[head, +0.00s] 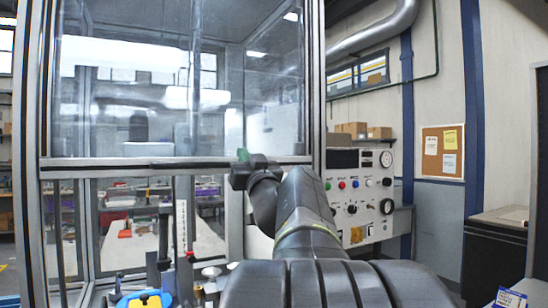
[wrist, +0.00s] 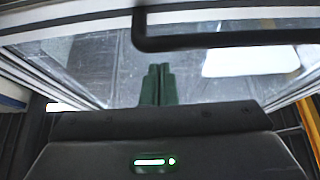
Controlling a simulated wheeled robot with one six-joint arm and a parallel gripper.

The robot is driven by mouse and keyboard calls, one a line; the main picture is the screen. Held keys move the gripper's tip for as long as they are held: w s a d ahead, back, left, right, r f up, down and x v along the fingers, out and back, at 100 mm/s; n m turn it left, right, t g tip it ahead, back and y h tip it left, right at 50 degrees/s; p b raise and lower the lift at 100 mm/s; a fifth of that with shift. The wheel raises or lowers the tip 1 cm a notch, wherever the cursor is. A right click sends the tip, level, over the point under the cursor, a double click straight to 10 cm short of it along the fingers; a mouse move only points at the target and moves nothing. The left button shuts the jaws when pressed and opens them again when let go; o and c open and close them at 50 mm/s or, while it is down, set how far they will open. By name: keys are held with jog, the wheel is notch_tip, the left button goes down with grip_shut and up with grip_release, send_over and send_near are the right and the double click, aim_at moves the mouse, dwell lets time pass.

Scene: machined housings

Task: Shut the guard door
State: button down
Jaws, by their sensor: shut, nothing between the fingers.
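The guard door (head: 130,95) is a clear panel in a metal frame on the front of the enclosure. Its bottom rail (head: 85,168) stands partway up, with an open gap below it. A dark bar handle runs along this rail; it also shows in the wrist view as a black bar (wrist: 230,41). My gripper (head: 243,156) has green fingers and is at the rail, near the right part of the handle. In the wrist view the fingers (wrist: 158,72) are together and empty, close to the bar. Whether they touch it I cannot tell.
A control panel (head: 358,195) with buttons and gauges stands right of the enclosure. Inside, below the door, are a vertical scale (head: 181,235) and blue and yellow parts (head: 145,298). A dark cabinet (head: 495,250) stands far right. My arm covers the lower middle.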

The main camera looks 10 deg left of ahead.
jog(key=shift+w+f, duration=0.1)
jog(key=shift+f, duration=0.45)
jog(key=shift+f+b, duration=0.2)
jog(key=shift+b, duration=0.1)
